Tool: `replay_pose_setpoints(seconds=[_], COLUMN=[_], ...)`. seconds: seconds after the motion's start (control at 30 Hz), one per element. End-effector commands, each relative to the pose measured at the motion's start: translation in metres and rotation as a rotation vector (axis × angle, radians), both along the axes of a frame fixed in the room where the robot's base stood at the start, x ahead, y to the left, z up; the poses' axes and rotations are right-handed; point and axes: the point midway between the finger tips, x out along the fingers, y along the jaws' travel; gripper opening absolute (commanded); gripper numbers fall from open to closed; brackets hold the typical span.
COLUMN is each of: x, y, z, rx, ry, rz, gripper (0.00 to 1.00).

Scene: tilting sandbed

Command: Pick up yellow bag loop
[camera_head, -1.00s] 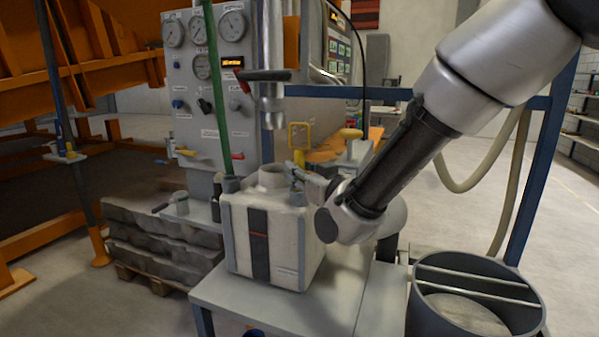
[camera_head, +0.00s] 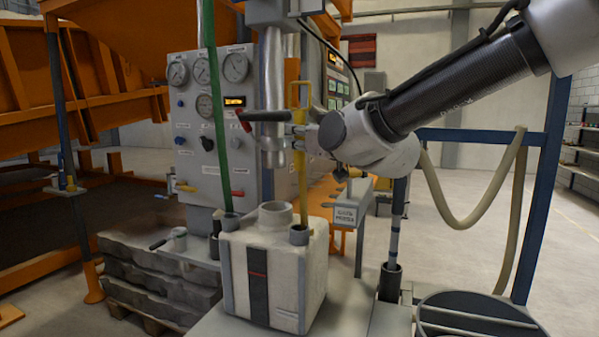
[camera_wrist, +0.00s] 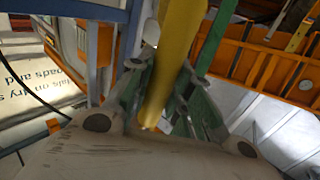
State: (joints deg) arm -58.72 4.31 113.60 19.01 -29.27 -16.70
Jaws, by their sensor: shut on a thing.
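The yellow bag loop (camera_head: 303,185) is a long, upright yellow rod with a rectangular loop at its top. My gripper (camera_head: 304,137) is shut on its upper part, below the loop. The rod's lower end reaches down to the right-hand grey port of the white canister (camera_head: 238,262); I cannot tell whether its tip is still inside. In the wrist view, the yellow rod (camera_wrist: 175,55) runs between the fingers of my gripper (camera_wrist: 160,100), and its far end is hidden.
A green rod (camera_head: 217,110) stands in the canister's left port. A metal pipe (camera_head: 272,90) with a red-handled valve hangs close left of my gripper. The gauge panel (camera_head: 212,75) is behind. A dark round bin (camera_head: 478,312) is at lower right.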

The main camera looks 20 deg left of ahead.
Motion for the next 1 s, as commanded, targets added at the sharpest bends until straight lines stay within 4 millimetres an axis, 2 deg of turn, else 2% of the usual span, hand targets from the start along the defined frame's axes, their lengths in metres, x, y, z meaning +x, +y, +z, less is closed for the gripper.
replay_pose_setpoints(seconds=[0.03,0.1,0.4,0.7,1.0], x=[0.0,0.0,0.0,0.001,0.0], y=[0.0,0.0,0.0,0.0,0.0], z=[0.015,0.031,0.084,0.105,0.107], rx=[0.004,0.005,0.004,0.001,0.0], ry=[-0.002,-0.003,-0.001,-0.001,-0.001], rz=[-0.001,0.0,-0.001,-0.001,0.0], gripper=[0.0,0.0,0.0,0.0,0.0])
